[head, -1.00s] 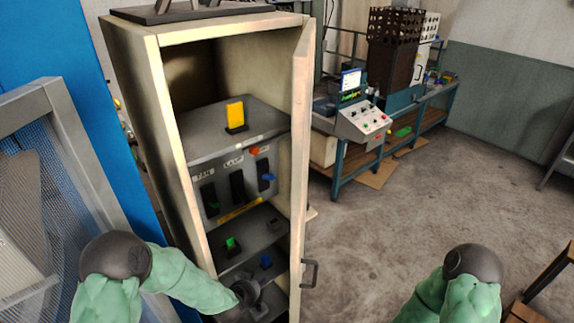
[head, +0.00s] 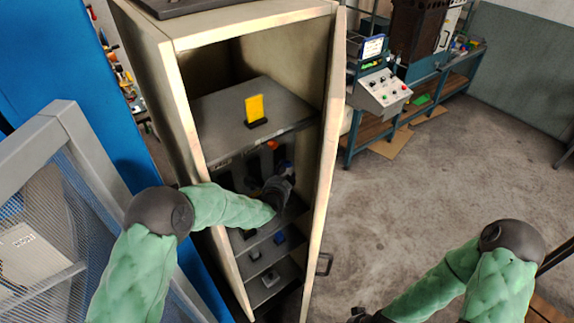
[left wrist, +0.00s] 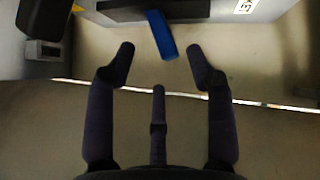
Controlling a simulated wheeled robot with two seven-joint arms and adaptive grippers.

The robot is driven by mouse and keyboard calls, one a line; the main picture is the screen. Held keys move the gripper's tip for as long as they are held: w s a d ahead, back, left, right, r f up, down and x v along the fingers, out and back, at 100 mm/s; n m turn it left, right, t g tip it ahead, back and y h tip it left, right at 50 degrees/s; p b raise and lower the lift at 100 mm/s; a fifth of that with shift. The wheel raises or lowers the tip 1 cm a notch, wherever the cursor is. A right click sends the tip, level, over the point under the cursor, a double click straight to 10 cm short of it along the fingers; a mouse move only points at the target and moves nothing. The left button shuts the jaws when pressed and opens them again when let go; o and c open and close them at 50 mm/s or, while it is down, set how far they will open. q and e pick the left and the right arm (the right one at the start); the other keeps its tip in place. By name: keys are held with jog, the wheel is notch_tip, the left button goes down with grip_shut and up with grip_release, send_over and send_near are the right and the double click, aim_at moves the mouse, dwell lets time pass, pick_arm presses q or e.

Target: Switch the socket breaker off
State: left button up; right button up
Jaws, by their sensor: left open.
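The blue breaker lever (head: 286,165) is at the right end of the breaker panel inside the open cabinet. It shows clearly in the left wrist view (left wrist: 161,35), on a dark mount beside a label that is cut off. My left gripper (head: 280,185) is open in front of the panel. In the left wrist view its fingertips (left wrist: 160,62) are spread to either side of the lever's line, and nothing is clamped. A dark part of my right gripper (head: 366,316) shows at the bottom edge.
The cabinet door (head: 325,170) stands open on the right, close to my left gripper. Lower shelves hold small items.

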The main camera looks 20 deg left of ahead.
aim_at(286, 166)
pick_arm(q)
jog(key=shift+p+x, duration=0.3)
jog(key=shift+x, duration=2.9)
grip_shut()
